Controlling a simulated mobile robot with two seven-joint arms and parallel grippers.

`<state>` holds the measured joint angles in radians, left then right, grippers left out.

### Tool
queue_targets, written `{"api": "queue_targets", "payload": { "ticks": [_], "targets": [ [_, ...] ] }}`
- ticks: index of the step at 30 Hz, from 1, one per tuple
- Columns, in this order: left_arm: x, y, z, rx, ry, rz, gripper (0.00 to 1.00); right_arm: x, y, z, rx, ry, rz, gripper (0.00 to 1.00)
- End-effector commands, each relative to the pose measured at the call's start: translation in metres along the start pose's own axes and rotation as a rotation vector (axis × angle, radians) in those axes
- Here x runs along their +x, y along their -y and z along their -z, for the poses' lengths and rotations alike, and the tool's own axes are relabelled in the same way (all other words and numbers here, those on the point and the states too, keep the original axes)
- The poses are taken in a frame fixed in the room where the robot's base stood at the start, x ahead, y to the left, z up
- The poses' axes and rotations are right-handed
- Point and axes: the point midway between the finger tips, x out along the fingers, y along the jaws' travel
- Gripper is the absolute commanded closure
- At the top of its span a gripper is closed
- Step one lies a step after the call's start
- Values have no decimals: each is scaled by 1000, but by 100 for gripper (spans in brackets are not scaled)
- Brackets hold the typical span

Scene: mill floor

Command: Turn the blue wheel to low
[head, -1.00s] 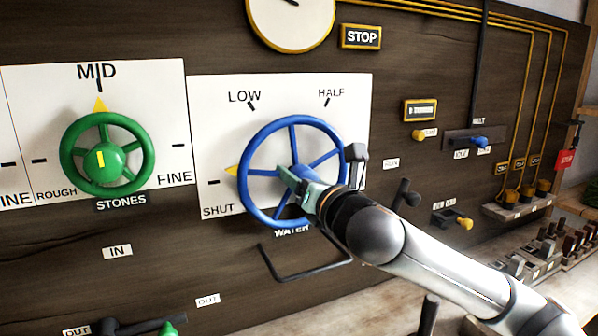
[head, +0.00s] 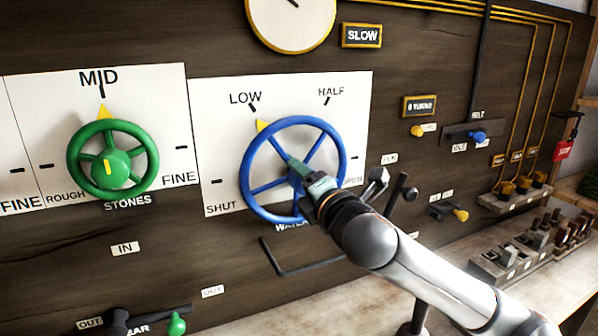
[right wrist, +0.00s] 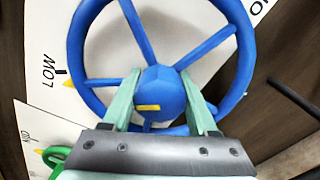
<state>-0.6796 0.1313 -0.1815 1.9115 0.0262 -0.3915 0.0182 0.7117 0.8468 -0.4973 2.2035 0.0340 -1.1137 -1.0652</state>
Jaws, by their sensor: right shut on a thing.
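The blue wheel (head: 343,150) is mounted on a white dial plate (head: 215,125) marked SHUT, LOW and HALF. Its yellow pointer (head: 262,126) stands close beside the LOW tick, at most slightly to its SHUT side. The right wrist view also shows the pointer (right wrist: 68,84) near the LOW tick (right wrist: 60,71). My right gripper (head: 300,172) is shut on the wheel's hub; in the right wrist view its two fingers lie either side of the blue hub (right wrist: 160,88). The arm hides the wheel's lower right part. My left gripper is out of view.
A green STONES wheel (head: 148,150) points to MID at the left. A sign above (head: 361,35) reads SLOW. A bent black bar (head: 300,268) is below the blue wheel, and a black lever (head: 402,195) stands right of my gripper.

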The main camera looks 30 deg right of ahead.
Motion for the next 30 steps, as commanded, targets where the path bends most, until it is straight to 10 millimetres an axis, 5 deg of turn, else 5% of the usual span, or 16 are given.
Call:
{"api": "queue_targets", "payload": {
  "ticks": [20,21,28,30],
  "targets": [
    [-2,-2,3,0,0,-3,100,0,-1,0,59,1,-2,96],
    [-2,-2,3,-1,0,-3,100,0,-1,0,59,1,-2,38],
    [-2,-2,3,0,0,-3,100,0,0,0,59,1,-1,12],
    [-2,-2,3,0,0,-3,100,0,0,0,59,1,-1,11]
  ]
}}
